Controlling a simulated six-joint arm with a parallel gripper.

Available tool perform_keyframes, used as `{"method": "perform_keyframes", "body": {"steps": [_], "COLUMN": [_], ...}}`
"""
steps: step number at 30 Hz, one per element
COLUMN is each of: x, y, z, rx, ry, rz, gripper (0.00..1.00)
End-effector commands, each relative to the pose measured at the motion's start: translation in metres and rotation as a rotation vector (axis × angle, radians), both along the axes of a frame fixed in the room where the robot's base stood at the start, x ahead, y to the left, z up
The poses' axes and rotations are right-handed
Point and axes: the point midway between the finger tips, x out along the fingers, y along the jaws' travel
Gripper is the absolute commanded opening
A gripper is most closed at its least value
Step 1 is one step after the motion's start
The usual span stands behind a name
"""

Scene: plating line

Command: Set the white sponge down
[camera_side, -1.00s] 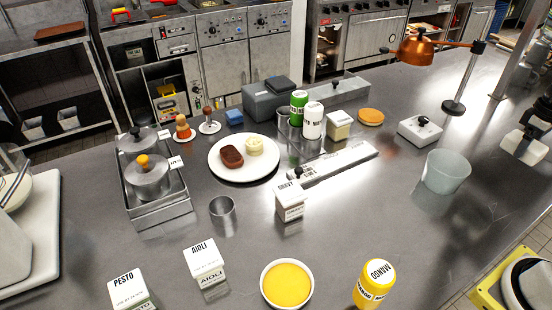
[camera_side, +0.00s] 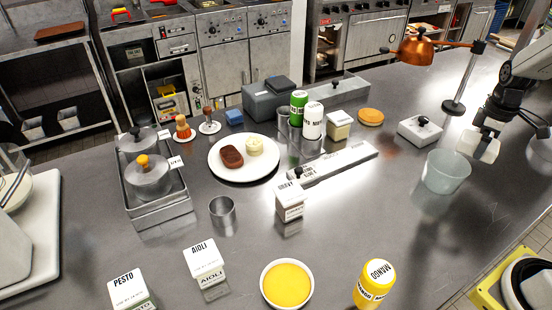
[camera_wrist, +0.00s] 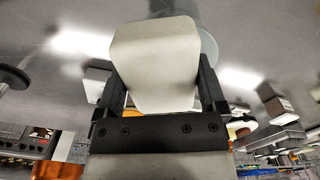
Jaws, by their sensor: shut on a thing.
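The white sponge (camera_side: 484,148) is a pale block at the right of the side view, held above the steel counter, just above and right of the translucent tub (camera_side: 446,172). My gripper (camera_side: 487,131) is shut on it from above. In the wrist view the sponge (camera_wrist: 155,62) fills the space between the two dark fingers of my gripper (camera_wrist: 157,88). It hides part of the tub, whose pale rim (camera_wrist: 208,45) shows behind it.
A white box with a black knob (camera_side: 420,131) stands left of the tub, near the lamp stand (camera_side: 453,106). A plate (camera_side: 217,165) with food, squeeze bottles and labelled tubs stand further left. Bare counter (camera_side: 400,225) lies in front of the tub.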

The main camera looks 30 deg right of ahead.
Motion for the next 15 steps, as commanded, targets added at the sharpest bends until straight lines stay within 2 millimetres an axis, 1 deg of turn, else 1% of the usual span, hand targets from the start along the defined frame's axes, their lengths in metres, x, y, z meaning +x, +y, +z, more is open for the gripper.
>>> {"method": "perform_keyframes", "body": {"steps": [1, 6, 15], "x": [0.008, 0.025, 0.045], "y": [0.013, 0.051, 0.12], "z": [-0.001, -0.007, -0.015], "rx": [0.0, 0.001, 0.001], "ry": [0.0, 0.0, -0.001], "rz": [0.055, 0.217, 0.504], "gripper": [0.34, 0.34, 0.34]}}
